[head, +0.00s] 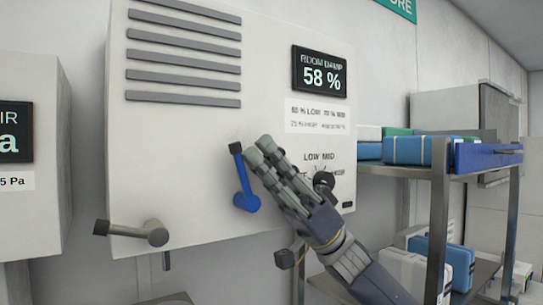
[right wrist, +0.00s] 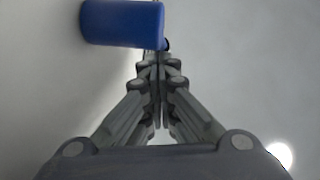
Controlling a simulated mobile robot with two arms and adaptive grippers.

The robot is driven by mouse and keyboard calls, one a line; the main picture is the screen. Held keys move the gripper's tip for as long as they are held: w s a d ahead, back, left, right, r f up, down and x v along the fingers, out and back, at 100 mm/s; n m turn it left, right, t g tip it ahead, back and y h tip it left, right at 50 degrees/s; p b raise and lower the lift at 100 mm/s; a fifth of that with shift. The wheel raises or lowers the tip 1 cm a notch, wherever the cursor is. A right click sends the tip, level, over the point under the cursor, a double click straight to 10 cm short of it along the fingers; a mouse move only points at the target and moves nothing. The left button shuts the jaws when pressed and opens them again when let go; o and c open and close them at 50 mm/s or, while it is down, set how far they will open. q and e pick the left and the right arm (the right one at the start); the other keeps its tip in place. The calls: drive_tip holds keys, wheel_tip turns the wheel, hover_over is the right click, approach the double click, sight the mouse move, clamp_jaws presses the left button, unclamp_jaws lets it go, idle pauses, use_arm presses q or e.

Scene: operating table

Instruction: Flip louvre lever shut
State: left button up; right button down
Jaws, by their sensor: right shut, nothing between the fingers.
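A blue lever (head: 243,180) is on the front of the pale wall unit (head: 200,150). Its arm stands nearly upright, with a dark tip at the top and a thick blue hub at the bottom. My right gripper (head: 262,152) is shut and empty, its fingertips just right of the lever's upper part. I cannot tell whether they touch it. In the right wrist view a blue cylindrical part (right wrist: 122,22) lies just beyond and left of the closed fingertips (right wrist: 158,60). Grey louvre slats (head: 184,55) are at the unit's upper left. My left gripper is not in view.
A grey lever (head: 140,231) with a dark end sticks out at the unit's lower left. A black knob (head: 324,181) is beside my right fingers, under a "58 %" display (head: 320,72). A metal rack (head: 440,215) with blue packs stands at right.

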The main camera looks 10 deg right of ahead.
drive_tip(key=shift+s+a+r, duration=0.15)
drive_tip(key=shift+a, duration=0.2)
drive_tip(key=v, duration=1.2)
